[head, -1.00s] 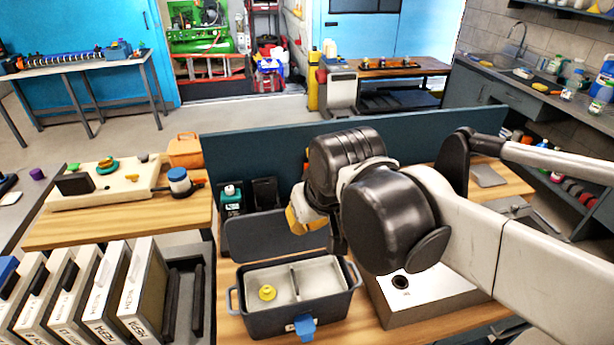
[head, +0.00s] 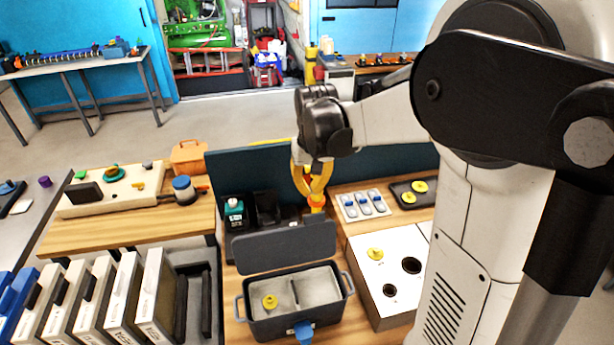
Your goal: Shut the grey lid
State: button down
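The grey lid (head: 284,246) stands open, tilted up at the back edge of the grey box (head: 262,326). The box is divided in two, and a small yellow piece (head: 269,301) lies in its left compartment. A blue tab (head: 304,332) is on the box's front. My gripper (head: 316,204), with yellow fingers, hangs behind and above the lid's right end. From this view I see no contact with the lid.
A dark panel (head: 240,172) runs behind the bench. A white-topped box (head: 390,275) with round holes and a yellow piece stands to the right. Behind it are a tray of blue-marked items (head: 364,205) and a black tray (head: 398,187). A green-labelled bottle (head: 234,213) stands behind the lid's left.

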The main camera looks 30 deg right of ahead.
jog(key=shift+s+a+f, duration=0.2)
jog(key=shift+s+f, duration=0.5)
jog(key=shift+s, duration=0.15)
jog(key=shift+s+a+f, duration=0.2)
jog(key=shift+s+f, duration=0.45)
jog(key=shift+s, duration=0.15)
jog(key=shift+s, duration=0.1)
